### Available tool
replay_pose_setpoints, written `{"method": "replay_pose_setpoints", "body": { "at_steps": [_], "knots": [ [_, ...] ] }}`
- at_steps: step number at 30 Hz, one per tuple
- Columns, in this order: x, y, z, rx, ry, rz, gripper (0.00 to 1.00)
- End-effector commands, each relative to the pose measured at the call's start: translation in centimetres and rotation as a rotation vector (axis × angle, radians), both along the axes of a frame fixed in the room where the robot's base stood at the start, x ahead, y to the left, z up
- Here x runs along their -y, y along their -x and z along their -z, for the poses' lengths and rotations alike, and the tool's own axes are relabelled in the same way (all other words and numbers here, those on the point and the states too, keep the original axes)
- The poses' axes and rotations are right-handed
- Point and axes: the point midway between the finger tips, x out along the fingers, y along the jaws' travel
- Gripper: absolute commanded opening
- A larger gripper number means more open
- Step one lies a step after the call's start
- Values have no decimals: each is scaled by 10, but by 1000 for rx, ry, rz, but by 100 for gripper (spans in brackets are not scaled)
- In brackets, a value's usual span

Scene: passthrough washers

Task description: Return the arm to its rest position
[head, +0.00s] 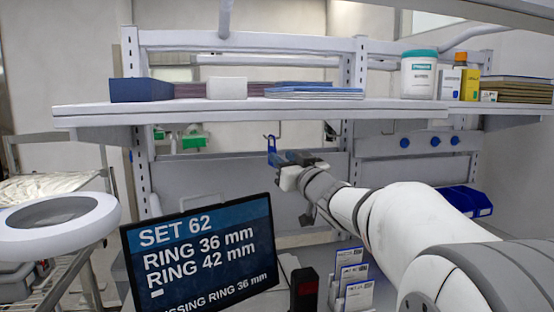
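My arm reaches in from the lower right. My gripper (273,152) is at its far end, just below the front edge of the upper shelf and above the monitor. Small blue parts show at the gripper's tip; I cannot tell whether they are its fingers or something held. The gap between the fingers is too small to make out.
A monitor (200,255) reading "SET 62, RING 36 mm, RING 42 mm" stands in front. The shelf (250,108) above bears a blue box (142,90), a white tub (418,75) and boards. A round white lamp head (58,226) is at left; label cards (352,275) stand beside my arm.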

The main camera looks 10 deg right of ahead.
Motion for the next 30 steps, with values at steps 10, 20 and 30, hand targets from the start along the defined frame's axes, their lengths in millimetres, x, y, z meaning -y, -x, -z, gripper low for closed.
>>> {"method": "replay_pose_setpoints", "body": {
  "at_steps": [10, 20, 30],
  "knots": [
    [18, 34, 50, -193, 14, 209, 30],
    [17, 152, 201, -820, 89, 417, 30],
    [-29, 300, 308, -1387, 185, 257, 30]
  ]
}}
